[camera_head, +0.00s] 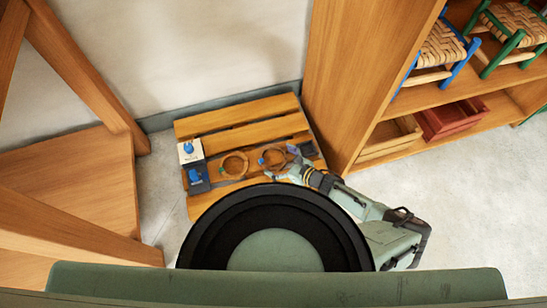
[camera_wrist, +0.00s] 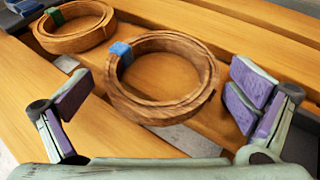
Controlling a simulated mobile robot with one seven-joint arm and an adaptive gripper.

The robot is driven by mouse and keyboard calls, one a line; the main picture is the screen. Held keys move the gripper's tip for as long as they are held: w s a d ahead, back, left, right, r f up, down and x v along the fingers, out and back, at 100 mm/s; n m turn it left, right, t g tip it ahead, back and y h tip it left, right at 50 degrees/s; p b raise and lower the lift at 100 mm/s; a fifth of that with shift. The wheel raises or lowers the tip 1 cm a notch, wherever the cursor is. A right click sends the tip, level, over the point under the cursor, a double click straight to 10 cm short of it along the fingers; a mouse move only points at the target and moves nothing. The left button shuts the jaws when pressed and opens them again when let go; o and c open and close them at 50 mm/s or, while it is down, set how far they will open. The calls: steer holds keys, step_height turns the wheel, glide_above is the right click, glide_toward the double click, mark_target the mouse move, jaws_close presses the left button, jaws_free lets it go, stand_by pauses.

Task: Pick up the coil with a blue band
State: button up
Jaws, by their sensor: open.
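The coil with a blue band (camera_wrist: 186,111) is a brown wound strip lying flat on the slatted wooden bench (camera_head: 240,115). Its blue band sits at its upper left in the wrist view. It also shows in the head view (camera_head: 272,167), right of the other coil. A second brown coil with a green band (camera_wrist: 72,43) lies beside it, to the left. My gripper (camera_wrist: 160,95) is open, with purple finger pads on either side of the blue-banded coil in the picture. No contact shows. In the head view my gripper (camera_head: 284,169) is at this coil's right side.
A white box with a blue top (camera_head: 188,150) and a dark box with a blue item (camera_head: 197,181) stand at the bench's left. A wooden shelf (camera_head: 365,70) with woven stools and a red crate (camera_head: 455,117) rises at right. Wooden framing is at left.

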steer(key=shift+c, duration=0.4)
steer(key=c, duration=0.9)
steer(key=shift+o, duration=0.2)
steer(key=shift+r, duration=0.15)
